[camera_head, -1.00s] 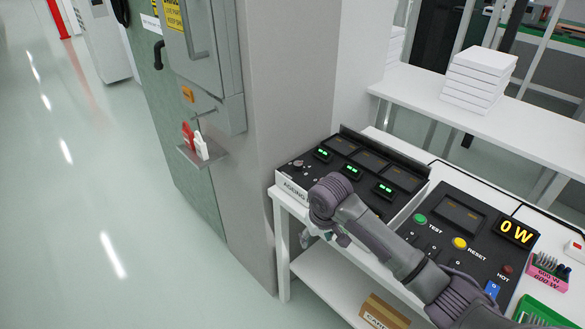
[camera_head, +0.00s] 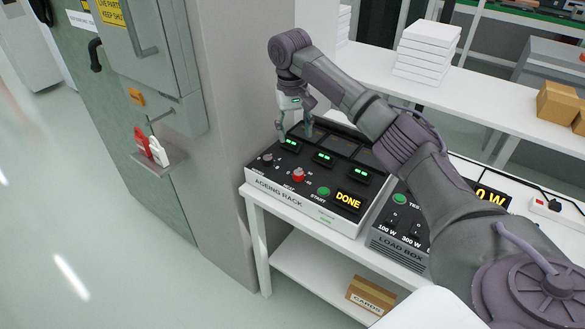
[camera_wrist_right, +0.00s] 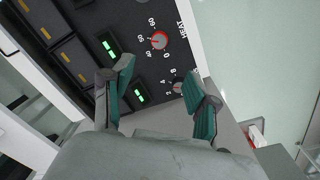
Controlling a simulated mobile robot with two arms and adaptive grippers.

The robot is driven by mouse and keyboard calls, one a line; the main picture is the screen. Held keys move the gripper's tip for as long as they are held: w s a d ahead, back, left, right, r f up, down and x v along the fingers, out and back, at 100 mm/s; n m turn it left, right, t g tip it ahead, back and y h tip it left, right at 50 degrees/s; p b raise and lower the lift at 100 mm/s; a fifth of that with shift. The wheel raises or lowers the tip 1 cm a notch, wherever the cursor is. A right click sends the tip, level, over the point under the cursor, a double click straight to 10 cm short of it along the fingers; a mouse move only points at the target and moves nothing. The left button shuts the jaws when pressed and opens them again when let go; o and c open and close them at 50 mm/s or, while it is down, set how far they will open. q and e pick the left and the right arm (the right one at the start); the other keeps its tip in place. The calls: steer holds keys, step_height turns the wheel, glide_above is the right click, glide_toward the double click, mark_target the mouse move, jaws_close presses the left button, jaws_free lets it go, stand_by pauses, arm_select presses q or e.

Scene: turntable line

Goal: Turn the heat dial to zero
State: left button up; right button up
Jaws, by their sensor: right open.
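The heat dial (camera_head: 298,174) is a red-ringed knob on the sloped black face of the ageing rack (camera_head: 325,215). It also shows in the right wrist view (camera_wrist_right: 159,40) beside the word HEAT and printed numbers; its exact pointer setting is too small to read. My right gripper (camera_head: 295,136) is open, with its fingers pointing down above the rack's rear left part, behind the dial and apart from it. In the right wrist view, a smaller grey knob (camera_wrist_right: 178,87) shows between the open fingers (camera_wrist_right: 158,70). My left gripper is not in view.
A green START button (camera_head: 323,191) and a yellow DONE display (camera_head: 348,201) sit right of the dial. Several lit green displays line the rack. The load box (camera_head: 400,243) stands to the right, partly behind my right arm. A grey cabinet wall (camera_head: 230,130) rises at left.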

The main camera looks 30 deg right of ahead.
mark_target(298, 172)
steer(key=f, duration=0.4)
steer(key=f+p, duration=0.1)
steer(key=f, duration=0.8)
steer(key=shift+s+d+f, duration=0.2)
steer(key=shift+s+d, duration=0.05)
steer(key=shift+d, duration=0.15)
